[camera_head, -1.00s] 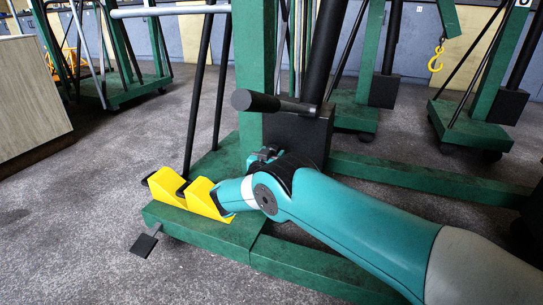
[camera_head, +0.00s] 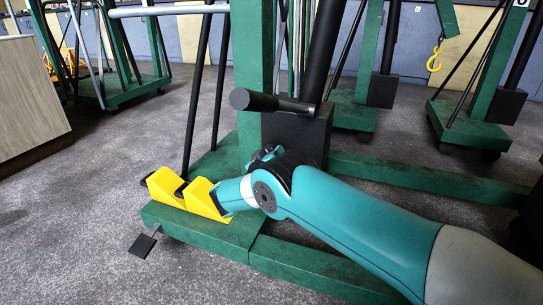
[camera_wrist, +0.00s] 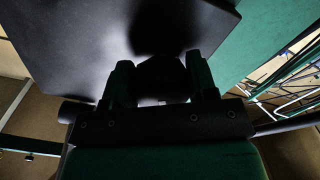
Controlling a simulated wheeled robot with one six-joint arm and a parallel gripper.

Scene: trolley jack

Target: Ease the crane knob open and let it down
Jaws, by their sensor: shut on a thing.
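The crane has a green upright post (camera_head: 253,70) and a black pump block (camera_head: 300,130) at its foot. My gripper (camera_head: 266,153) is at the lower left of the block in the head view, where my own wrist partly hides it. In the wrist view my gripper (camera_wrist: 159,70) has its two dark fingers on either side of a dark knob (camera_wrist: 161,76), close under the black block. The knob is in deep shadow, so its edges and turn angle are hard to read. It is hidden in the head view.
A black pump handle (camera_head: 270,102) sticks out above my gripper. Yellow wedge holders (camera_head: 185,192) stand on the green base (camera_head: 200,227) left of my wrist. A black pedal (camera_head: 143,245) lies low at the front left. Other green cranes (camera_head: 480,110) stand behind.

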